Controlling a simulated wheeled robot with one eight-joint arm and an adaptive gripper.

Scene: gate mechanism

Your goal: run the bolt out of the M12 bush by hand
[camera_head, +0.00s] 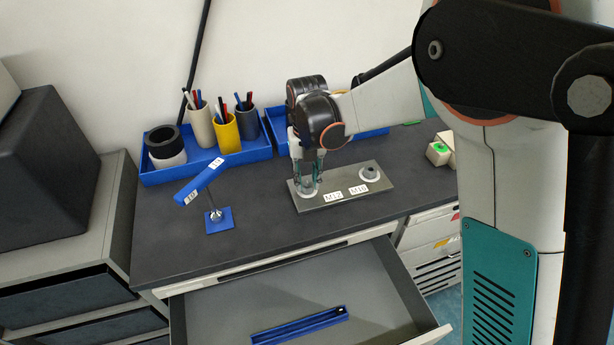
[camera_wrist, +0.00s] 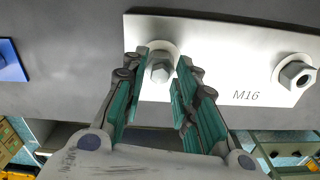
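A grey metal plate (camera_head: 343,177) lies on the dark bench top, with labels M12 (camera_head: 333,196) and M16 (camera_head: 358,190). A bolt with a hex head (camera_wrist: 160,71) sits in the M12 bush, a pale ring (camera_wrist: 164,49) around it in the wrist view. My gripper (camera_head: 313,190) points down over this bush and hides much of it in the head view. In the wrist view my green-padded fingers (camera_wrist: 161,88) stand apart on either side of the bolt head, with small gaps visible.
A blue stand with a tilted labelled bar (camera_head: 200,178) is left of the plate. Blue trays (camera_head: 205,165) with pen cups (camera_head: 226,131) line the back. The drawer (camera_head: 300,297) below is open and holds a narrow blue tray (camera_head: 298,327). Small blocks (camera_head: 438,153) lie right.

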